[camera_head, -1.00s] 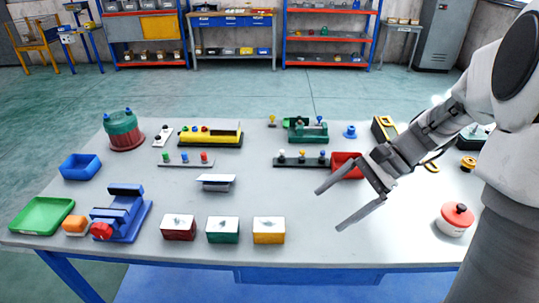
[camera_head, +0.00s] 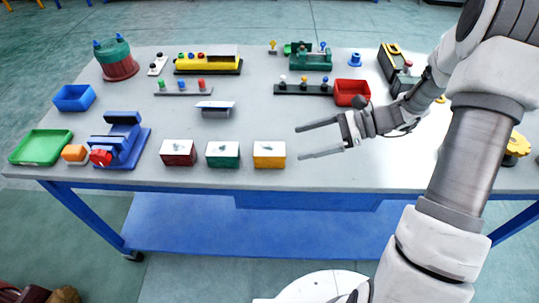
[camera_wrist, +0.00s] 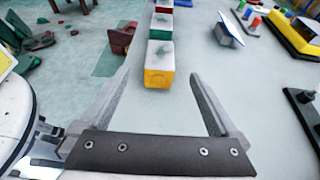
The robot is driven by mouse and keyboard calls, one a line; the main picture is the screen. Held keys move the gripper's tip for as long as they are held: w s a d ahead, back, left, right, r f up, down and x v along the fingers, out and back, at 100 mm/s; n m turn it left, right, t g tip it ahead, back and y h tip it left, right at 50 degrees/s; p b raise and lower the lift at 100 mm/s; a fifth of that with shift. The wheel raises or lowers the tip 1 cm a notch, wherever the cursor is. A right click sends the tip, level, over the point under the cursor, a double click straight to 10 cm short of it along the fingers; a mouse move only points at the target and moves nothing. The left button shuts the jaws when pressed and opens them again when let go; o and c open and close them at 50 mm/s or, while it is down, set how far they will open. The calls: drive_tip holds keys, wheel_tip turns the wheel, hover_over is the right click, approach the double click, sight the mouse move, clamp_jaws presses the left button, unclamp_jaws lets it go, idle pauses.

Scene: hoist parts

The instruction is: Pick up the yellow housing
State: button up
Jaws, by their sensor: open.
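The yellow housing (camera_head: 269,160) is a small box with a yellow body and a pale grey top, standing on the table at the right end of a row of three. It also shows in the wrist view (camera_wrist: 159,77), straight ahead and between the fingertips in the picture. My gripper (camera_head: 299,143) is open and empty, its fingers pointing left toward the yellow housing. In the head view a small gap shows between the fingertips and the housing.
The green housing (camera_head: 223,160) and the red housing (camera_head: 179,158) stand left of the yellow one. A small sloped grey plate (camera_head: 215,108) and a dark strip with coloured knobs (camera_head: 303,89) lie farther back.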

sight(275, 148)
drive_tip(key=x, duration=0.8)
drive_tip(key=shift+a+b, duration=0.25)
drive_tip(key=shift+b, duration=0.15)
clamp_jaws()
